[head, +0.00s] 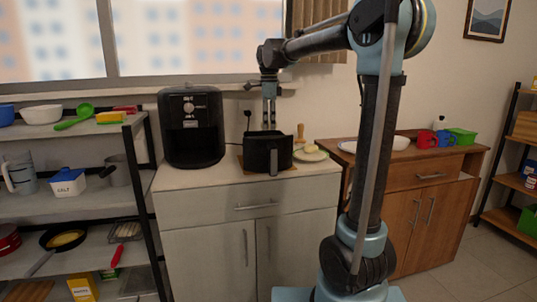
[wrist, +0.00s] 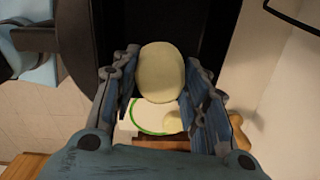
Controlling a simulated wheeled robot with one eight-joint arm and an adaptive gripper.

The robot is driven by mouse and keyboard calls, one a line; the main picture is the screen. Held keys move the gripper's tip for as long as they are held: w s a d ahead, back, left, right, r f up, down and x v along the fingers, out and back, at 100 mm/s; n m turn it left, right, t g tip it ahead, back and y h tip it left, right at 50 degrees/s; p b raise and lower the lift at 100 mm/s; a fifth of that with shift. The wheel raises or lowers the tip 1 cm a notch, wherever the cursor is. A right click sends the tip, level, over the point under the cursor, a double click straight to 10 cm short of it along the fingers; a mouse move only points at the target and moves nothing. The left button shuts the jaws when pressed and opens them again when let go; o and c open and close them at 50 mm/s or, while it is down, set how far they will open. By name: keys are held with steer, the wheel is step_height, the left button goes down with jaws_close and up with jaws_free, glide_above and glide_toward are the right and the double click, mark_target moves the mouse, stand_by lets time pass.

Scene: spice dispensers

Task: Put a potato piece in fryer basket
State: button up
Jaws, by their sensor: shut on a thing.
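My gripper (head: 269,122) points down at the fryer basket (head: 267,153), a black drawer with a front handle on the counter. In the wrist view its two fingers are shut on a pale yellow, oval potato piece (wrist: 161,72). The head view does not clearly show the held piece. Its height relative to the basket rim is hard to tell. A plate (head: 322,156) with pale pieces sits right of the basket. In the wrist view a green-rimmed plate (wrist: 145,124) with another potato piece (wrist: 172,122) shows below the held one.
The black air fryer (head: 192,127) stands left of the basket on the white counter (head: 170,180). A wooden-handled item (head: 300,133) stands behind the plate. A shelf (head: 70,207) with bowls and pans is at left; a brown cabinet (head: 400,210) is at right.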

steer(key=shift+f, duration=0.65)
steer(key=o, duration=1.1)
steer(key=shift+o, duration=0.2)
steer(key=shift+r, duration=0.1)
step_height(320, 180, up, 12)
